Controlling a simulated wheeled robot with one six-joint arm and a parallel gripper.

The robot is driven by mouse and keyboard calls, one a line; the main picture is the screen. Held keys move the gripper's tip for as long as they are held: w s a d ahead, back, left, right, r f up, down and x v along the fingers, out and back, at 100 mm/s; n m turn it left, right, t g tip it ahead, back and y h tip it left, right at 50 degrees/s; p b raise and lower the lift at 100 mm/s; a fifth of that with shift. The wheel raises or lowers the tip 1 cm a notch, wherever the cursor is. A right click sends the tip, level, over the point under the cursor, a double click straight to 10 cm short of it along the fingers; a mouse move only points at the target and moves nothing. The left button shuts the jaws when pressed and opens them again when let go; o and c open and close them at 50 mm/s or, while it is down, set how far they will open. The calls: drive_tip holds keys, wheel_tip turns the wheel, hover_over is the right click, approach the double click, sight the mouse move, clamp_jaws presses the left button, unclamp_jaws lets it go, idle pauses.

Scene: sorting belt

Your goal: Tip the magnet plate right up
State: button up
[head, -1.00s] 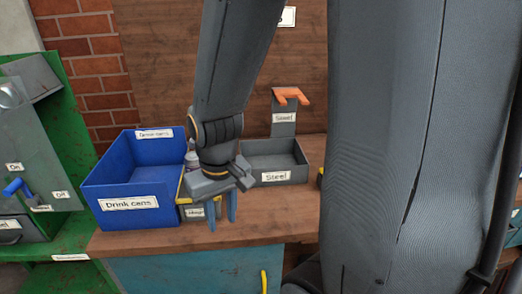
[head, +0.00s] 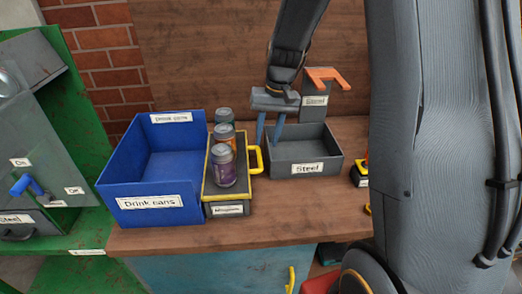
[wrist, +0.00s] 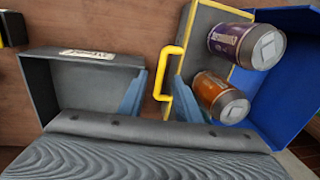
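The magnet plate (head: 212,185) is a dark, yellow-edged plate lying flat on a labelled grey box between the blue bin and the steel tray. My gripper (head: 268,140) is open and empty, with blue fingers pointing down by the handle's far end. In the wrist view the handle (wrist: 164,75) appears between the spread fingers (wrist: 158,98); I cannot tell their height above it.
The blue drink cans bin (head: 153,205) stands left of the plate. The grey steel tray (head: 275,170), empty, is close on the right, with an orange handle (head: 328,77) behind it. Bare bench (head: 290,215) lies in front. A green machine (head: 75,235) is at far left.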

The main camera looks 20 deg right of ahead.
sight(260, 157)
drive_tip(key=w+f, duration=0.1)
drive_tip(key=f, duration=0.1)
drive_tip(key=f+p, duration=0.1)
drive_tip(key=f, duration=0.2)
drive_tip(key=w+a+f+p, duration=0.1)
drive_tip(key=f, duration=0.2)
drive_tip(key=shift+w+a, duration=0.1)
drive_tip(key=shift+w, duration=0.25)
clamp_jaws()
